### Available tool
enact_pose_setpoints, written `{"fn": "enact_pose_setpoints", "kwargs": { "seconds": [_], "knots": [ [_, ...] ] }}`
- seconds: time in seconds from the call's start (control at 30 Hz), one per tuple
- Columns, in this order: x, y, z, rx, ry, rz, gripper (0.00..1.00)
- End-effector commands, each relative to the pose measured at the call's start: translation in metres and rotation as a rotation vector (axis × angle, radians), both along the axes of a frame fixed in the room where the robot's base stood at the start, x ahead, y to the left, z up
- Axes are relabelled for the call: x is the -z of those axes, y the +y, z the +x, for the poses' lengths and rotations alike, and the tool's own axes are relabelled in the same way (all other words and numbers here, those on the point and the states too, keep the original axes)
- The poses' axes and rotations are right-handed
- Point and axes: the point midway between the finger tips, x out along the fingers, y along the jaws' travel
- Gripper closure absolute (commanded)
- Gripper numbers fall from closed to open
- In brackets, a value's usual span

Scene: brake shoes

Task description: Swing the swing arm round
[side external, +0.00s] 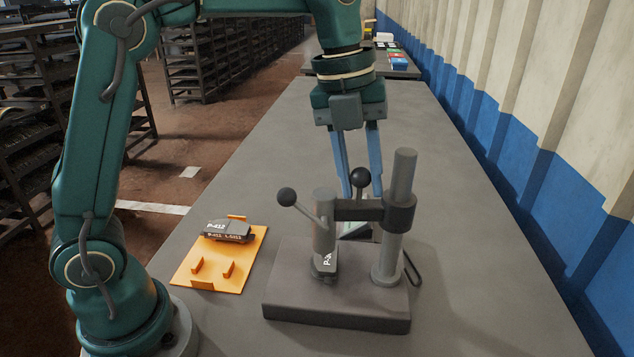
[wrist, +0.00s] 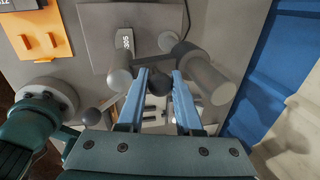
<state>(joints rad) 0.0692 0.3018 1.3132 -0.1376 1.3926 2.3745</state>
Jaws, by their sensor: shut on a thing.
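The dark swing arm (side external: 358,210) reaches left from a grey upright post (side external: 402,165) to a grey cylinder (side external: 324,220). It stands over the grey press base (side external: 335,304). My gripper (side external: 362,190) points down behind the swing arm, its two blue fingers either side of a black ball knob (side external: 361,177). In the wrist view the knob (wrist: 158,82) sits between the fingertips, and I am shut on it. A lever with a second ball knob (side external: 287,196) sticks out left from the cylinder. A dark labelled part (side external: 325,264) stands under the cylinder, partly hidden.
An orange tray (side external: 205,262) on the table left of the press holds a dark part marked P-412 (side external: 228,230). A thin dark loop (side external: 412,268) lies right of the post. The blue and cream wall (side external: 540,195) runs along the right. The table behind the press is mostly clear.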

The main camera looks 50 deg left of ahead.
Motion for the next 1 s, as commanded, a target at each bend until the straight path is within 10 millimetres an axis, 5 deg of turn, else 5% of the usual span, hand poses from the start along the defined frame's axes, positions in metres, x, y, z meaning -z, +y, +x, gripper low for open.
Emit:
{"fn": "enact_pose_setpoints", "kwargs": {
  "seconds": [0.53, 0.57, 0.6, 1.0],
  "knots": [
    [-0.0013, 0.0059, 0.0058, 0.141, -0.006, -0.001, 1.00],
    [-0.0014, 0.0059, 0.0058, 0.141, -0.006, -0.001, 0.62],
    [-0.0013, 0.0059, 0.0058, 0.140, -0.006, -0.001, 0.54],
    [-0.0047, 0.0064, 0.0053, 0.139, -0.003, -0.001, 0.54]
  ]
}}
